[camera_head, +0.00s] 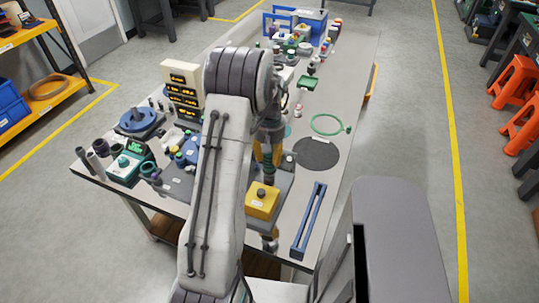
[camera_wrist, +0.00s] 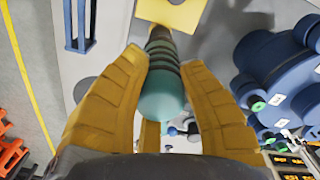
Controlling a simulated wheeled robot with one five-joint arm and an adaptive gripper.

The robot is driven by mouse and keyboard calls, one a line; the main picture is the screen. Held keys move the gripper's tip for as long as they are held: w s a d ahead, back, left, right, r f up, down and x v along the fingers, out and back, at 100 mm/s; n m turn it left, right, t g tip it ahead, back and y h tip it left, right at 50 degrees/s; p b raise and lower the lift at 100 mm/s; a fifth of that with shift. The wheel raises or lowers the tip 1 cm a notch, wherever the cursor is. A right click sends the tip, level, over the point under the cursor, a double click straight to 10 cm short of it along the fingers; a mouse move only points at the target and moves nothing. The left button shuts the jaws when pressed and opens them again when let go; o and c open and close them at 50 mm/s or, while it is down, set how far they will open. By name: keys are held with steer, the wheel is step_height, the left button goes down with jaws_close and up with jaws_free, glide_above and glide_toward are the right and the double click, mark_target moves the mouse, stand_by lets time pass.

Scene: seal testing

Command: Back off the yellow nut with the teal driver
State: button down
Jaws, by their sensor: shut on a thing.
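The teal driver (camera_wrist: 163,100) is between the yellow fingers of my gripper (camera_wrist: 164,62) in the wrist view, its rounded teal end towards the camera and its dark ringed part further away. My gripper is shut on it. Beyond the driver is a yellow block (camera_wrist: 170,13), cut by the top edge. In the head view my gripper (camera_head: 267,148) is above the bench, partly behind my arm, and the driver cannot be made out clearly. The yellow block (camera_head: 261,203) with a dark knob on top is just below it. I cannot make out a separate yellow nut or whether the driver touches anything.
A blue slotted frame (camera_head: 309,221) lies near the bench's front right. A dark round mat (camera_head: 317,154) and a green ring (camera_head: 327,124) lie right of my gripper. A teal instrument (camera_head: 127,165) and several small parts crowd the left. The bench's right strip is mostly clear.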

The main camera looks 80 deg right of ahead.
steer(key=shift+f+b, duration=0.75)
steer(key=shift+f, duration=0.2)
stand_by(0.8)
steer(key=shift+a+f, duration=0.15)
steer(key=shift+f, duration=0.1)
stand_by(1.2)
steer(key=shift+r, duration=0.6)
stand_by(3.1)
